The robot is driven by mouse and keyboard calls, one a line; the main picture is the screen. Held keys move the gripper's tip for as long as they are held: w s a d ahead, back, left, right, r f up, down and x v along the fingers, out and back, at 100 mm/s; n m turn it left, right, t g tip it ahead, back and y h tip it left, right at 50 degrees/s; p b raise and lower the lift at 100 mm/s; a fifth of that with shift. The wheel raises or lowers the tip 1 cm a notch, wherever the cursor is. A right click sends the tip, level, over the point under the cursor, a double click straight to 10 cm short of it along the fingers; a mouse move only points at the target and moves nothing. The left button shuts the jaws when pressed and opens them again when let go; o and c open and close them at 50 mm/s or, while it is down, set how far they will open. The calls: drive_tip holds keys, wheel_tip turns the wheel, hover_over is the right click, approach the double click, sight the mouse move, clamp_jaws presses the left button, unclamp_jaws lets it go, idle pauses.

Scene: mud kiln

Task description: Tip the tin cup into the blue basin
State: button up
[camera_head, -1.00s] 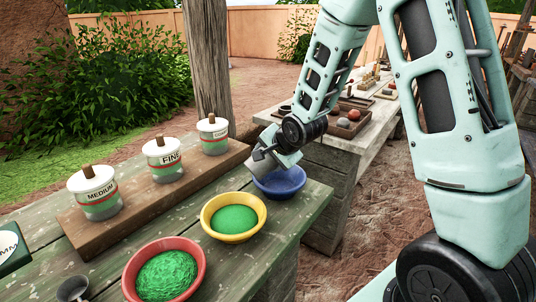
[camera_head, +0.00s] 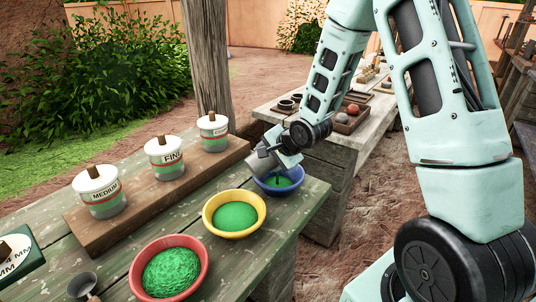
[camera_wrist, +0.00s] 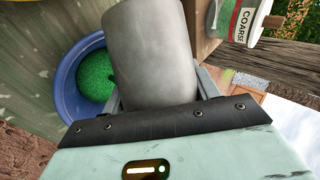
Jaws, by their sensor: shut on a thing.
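My gripper (camera_head: 272,154) is shut on the grey tin cup (camera_head: 257,165), which it holds tilted over the blue basin (camera_head: 294,187). In the wrist view the cup (camera_wrist: 150,50) sits between the two fingers of my gripper (camera_wrist: 158,92), and its mouth is out of sight. Green grains (camera_wrist: 97,76) lie in the basin beyond the cup, and the basin's blue rim (camera_wrist: 66,97) shows at the left. The cup's inside is hidden, so I cannot tell how much it holds.
A yellow bowl (camera_head: 211,221) and a red bowl (camera_head: 201,282), both holding green material, stand nearer on the bench. White-lidded jars stand on a wooden board (camera_head: 135,206) behind them. A metal scoop (camera_head: 82,284) lies at front left.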

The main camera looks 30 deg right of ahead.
drive_tip(key=shift+d+f+m+t+y+p, duration=0.2)
drive_tip(key=shift+f+m+y+p, duration=0.5)
drive_tip(key=shift+p, duration=1.4)
drive_tip(key=shift+d+f+m+t+y+p, duration=0.1)
drive_tip(key=shift+d+f+m+y+p, duration=0.2)
drive_tip(key=shift+y+p, duration=1.3)
drive_tip(key=shift+r+m+p, duration=0.1)
drive_tip(key=shift+m+p, duration=0.2)
drive_tip(key=shift+p, duration=1.4)
